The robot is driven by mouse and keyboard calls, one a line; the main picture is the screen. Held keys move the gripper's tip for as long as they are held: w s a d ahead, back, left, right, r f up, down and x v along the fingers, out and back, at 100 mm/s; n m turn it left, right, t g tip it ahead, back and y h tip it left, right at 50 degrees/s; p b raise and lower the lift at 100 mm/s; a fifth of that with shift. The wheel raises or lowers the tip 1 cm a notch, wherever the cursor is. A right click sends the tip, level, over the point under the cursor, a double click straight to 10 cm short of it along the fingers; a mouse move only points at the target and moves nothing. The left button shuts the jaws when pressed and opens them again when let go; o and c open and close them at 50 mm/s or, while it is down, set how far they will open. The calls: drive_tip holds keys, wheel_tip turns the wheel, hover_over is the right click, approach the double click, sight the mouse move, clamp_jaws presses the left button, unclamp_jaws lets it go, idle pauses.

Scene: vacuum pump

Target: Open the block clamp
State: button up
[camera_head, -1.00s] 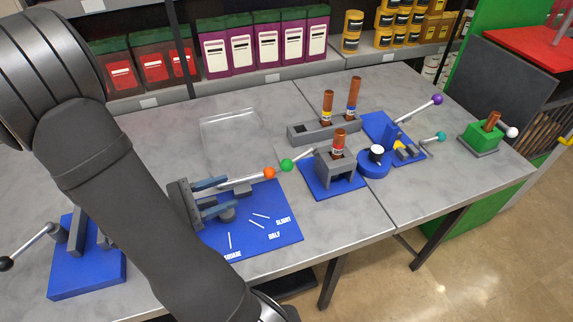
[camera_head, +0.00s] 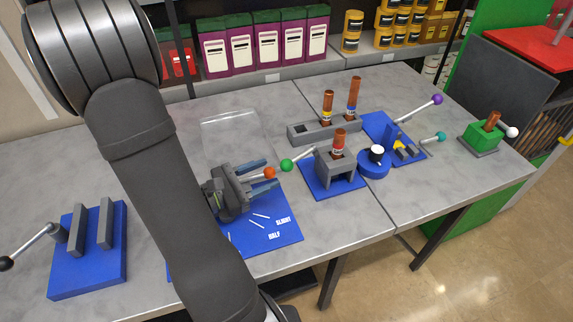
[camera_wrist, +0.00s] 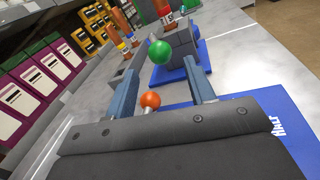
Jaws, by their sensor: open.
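A grey block fixture (camera_head: 337,168) stands on a blue base with a copper tube upright in it. A lever with a green ball (camera_head: 287,165) sticks out of its left side. The green ball (camera_wrist: 160,52) also shows in the wrist view, ahead of my gripper. My gripper (camera_head: 268,171) is open and empty, just left of the green ball. An orange ball (camera_head: 269,172) on another lever shows low between my fingers; in the wrist view the orange ball (camera_wrist: 150,100) sits between them. Whether a finger touches it I cannot tell.
A blue labelled plate (camera_head: 262,225) lies below my gripper. At left, a blue base (camera_head: 88,278) carries two grey uprights and a black-ball lever. A grey tube rack (camera_head: 310,132), a blue round holder (camera_head: 373,164) and purple- and teal-ball levers stand right. A clear tray (camera_head: 228,125) lies behind.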

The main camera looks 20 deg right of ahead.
sight(287, 166)
drive_tip(key=shift+w+d, duration=0.2)
drive_tip(key=shift+d, duration=0.9)
drive_tip(key=shift+w+d, duration=0.15)
drive_tip(key=shift+d, duration=0.95)
drive_tip(key=shift+w+d, duration=0.2)
drive_tip(key=shift+d, duration=0.9)
clamp_jaws()
